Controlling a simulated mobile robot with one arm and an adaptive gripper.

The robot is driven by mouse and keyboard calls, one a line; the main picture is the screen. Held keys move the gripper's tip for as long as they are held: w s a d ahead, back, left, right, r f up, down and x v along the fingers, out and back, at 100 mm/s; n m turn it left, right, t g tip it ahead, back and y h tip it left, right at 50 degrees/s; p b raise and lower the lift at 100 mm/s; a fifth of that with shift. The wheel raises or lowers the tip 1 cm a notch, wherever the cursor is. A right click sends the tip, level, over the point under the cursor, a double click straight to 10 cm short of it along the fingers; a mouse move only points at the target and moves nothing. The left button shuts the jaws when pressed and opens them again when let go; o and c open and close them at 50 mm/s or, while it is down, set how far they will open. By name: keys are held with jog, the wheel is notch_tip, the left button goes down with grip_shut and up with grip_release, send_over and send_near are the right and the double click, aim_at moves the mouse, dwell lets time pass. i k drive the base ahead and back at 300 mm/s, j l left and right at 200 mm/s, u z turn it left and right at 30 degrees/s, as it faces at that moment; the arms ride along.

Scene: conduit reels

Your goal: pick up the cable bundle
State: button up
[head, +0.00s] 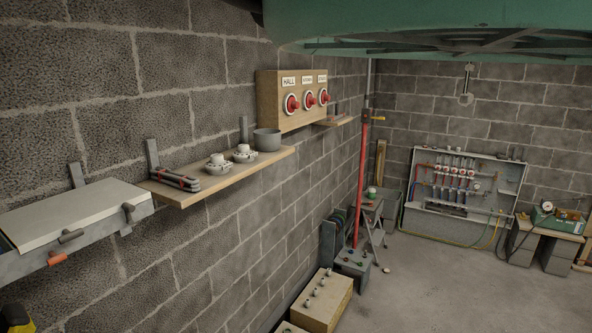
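A dark grey cable bundle (176,180), bound with red ties, lies on the left end of a wooden wall shelf (228,176). It looks like a flattened loop, lying along the shelf. Two white round fittings, one on the left (217,165) and one beside it (244,153), sit to its right on the same shelf, apart from it. My gripper is not in view.
A grey cup (267,140) stands at the shelf's right end. A grey box with a pale lid (75,215) is close on the left. A wooden panel with red knobs (291,100) hangs beyond. A wooden crate (325,297) stands below; the floor at right is open.

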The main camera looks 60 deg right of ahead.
aim_at(161, 174)
jog(key=i+l+z, duration=0.2)
jog(key=z, duration=0.2)
jog(key=i+l+z, duration=0.1)
jog(key=i+z, duration=0.15)
jog(key=z, duration=0.15)
jog(key=i+z, duration=0.25)
jog(key=z, duration=0.15)
jog(key=i+z, duration=0.25)
jog(key=z, duration=0.15)
